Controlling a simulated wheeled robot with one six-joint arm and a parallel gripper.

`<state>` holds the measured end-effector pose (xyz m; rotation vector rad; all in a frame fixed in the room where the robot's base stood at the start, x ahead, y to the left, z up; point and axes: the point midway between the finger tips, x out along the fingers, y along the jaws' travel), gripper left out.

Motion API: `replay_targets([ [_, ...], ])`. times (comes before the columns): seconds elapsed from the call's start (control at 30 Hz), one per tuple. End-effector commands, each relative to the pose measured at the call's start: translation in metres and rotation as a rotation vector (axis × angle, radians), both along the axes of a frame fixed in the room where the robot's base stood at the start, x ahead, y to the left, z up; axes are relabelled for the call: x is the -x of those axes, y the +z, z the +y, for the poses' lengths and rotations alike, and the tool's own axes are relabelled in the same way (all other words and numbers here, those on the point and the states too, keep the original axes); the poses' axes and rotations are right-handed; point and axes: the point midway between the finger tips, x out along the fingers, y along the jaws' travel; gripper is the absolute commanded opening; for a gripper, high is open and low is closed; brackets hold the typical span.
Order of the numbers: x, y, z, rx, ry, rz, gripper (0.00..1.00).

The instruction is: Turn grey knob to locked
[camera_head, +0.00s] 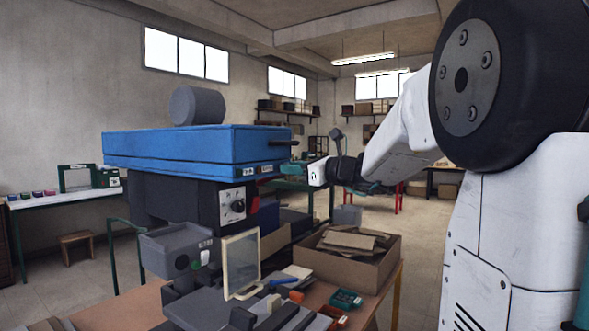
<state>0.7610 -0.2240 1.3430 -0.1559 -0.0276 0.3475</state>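A small grey knob (237,206) sits on a pale plate on the dark front panel of the machine, under its blue top (190,150). Its markings are too small to read, so I cannot tell its setting. My gripper (290,170) reaches in from the right, near the right end of the blue top. It is above and to the right of the knob, and appears apart from it. The fingers are small and seen from the side, so their opening does not show.
A grey box with a green button (178,250) and a framed clear panel (241,264) stand in front, below the knob. A cardboard box (345,262) of flat pieces is at right. A black handle (282,143) sticks out from the blue top. Tools clutter the bench front.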

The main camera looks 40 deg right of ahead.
Motion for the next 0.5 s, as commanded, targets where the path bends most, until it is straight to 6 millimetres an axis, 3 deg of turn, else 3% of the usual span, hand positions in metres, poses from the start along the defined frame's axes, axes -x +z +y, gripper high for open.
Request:
replay_targets([
  [0.27,0.0002,-0.0001,-0.0002,0.043,0.0,-0.016,0.01],
  [0.5,0.0003,-0.0002,-0.0001,0.181,0.0,-0.065,0.01],
])
